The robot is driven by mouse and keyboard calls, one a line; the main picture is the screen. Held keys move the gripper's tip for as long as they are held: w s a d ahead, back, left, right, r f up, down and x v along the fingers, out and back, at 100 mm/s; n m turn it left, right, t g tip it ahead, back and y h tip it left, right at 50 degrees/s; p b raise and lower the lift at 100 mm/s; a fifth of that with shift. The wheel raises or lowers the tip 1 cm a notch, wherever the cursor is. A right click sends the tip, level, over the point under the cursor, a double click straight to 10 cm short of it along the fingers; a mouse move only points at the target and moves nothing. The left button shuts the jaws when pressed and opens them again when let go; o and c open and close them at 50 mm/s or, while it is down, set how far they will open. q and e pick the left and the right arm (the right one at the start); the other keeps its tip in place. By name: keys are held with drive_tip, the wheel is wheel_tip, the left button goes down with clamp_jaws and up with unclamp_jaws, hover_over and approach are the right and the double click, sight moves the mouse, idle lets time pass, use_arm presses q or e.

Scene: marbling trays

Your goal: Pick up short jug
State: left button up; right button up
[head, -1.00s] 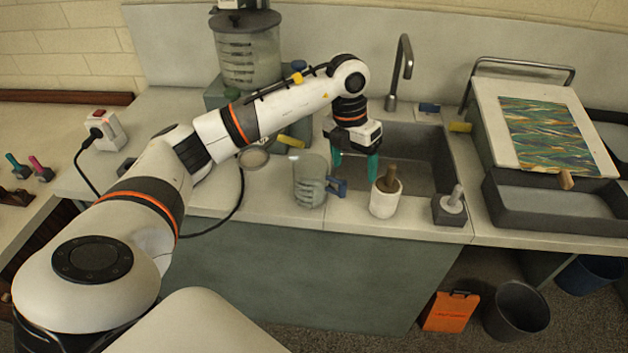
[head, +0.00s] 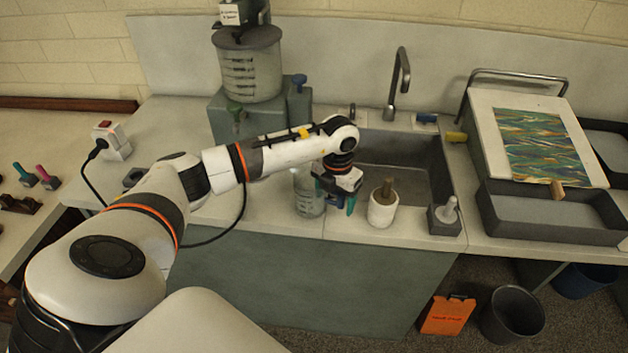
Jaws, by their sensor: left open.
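My right gripper is not in view.
A white pot with a brown handle (head: 382,210) and a grey block with a pale peg (head: 444,217) stand along the front edge, right of the gripper. The sink (head: 440,165) with its tap (head: 398,85) lies behind. A large mixing vessel (head: 250,70) stands behind my arm.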

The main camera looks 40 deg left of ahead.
use_arm(q)
drive_tip(key=shift+f, duration=0.6)
drive_tip(key=c, duration=1.3)
drive_tip(key=shift+r, duration=0.15)
drive_tip(key=shift+r+b, duration=0.35)
drive_tip(key=shift+r, duration=0.25)
drive_tip(key=shift+s+d+b, duration=0.9)
drive_tip(key=shift+s+d, duration=0.65)
drive_tip(key=shift+s, duration=1)
drive_tip(key=shift+s+d+b, duration=0.85)
drive_tip(key=shift+s+d, duration=0.7)
drive_tip(key=shift+s, duration=0.95)
drive_tip(key=shift+s+d+b, duration=0.9)
drive_tip(key=shift+s+d, duration=0.65)
drive_tip(key=shift+s, duration=1)
